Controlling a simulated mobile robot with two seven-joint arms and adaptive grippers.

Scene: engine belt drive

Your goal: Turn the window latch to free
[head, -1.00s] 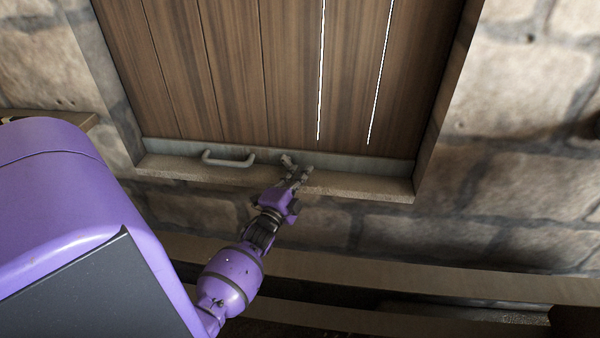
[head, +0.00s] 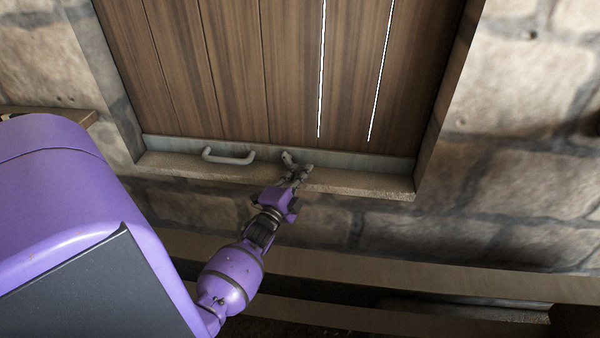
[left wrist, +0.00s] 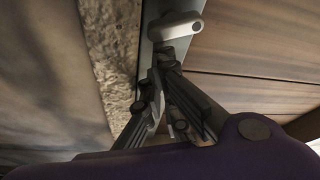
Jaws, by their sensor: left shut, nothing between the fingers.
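The small grey window latch (head: 287,157) sits on the metal strip along the bottom of the wooden shutter, right of the bar handle. In the left wrist view, a rounded pale grey piece (left wrist: 178,27), apparently the latch, lies just beyond the fingers. My left gripper (head: 302,171) is at the sill, just below and right of the latch. Its fingers, also in the left wrist view (left wrist: 162,62), are shut and hold nothing. I cannot tell whether they touch the latch. They hide part of it in the head view. My right gripper is out of view.
A grey bar handle (head: 229,157) is fixed on the strip left of the latch. The wooden shutter (head: 235,70) stands in a recess in the stone wall (head: 520,100). The stone sill (head: 365,186) juts out under the strip. Wooden ledges (head: 430,270) run below.

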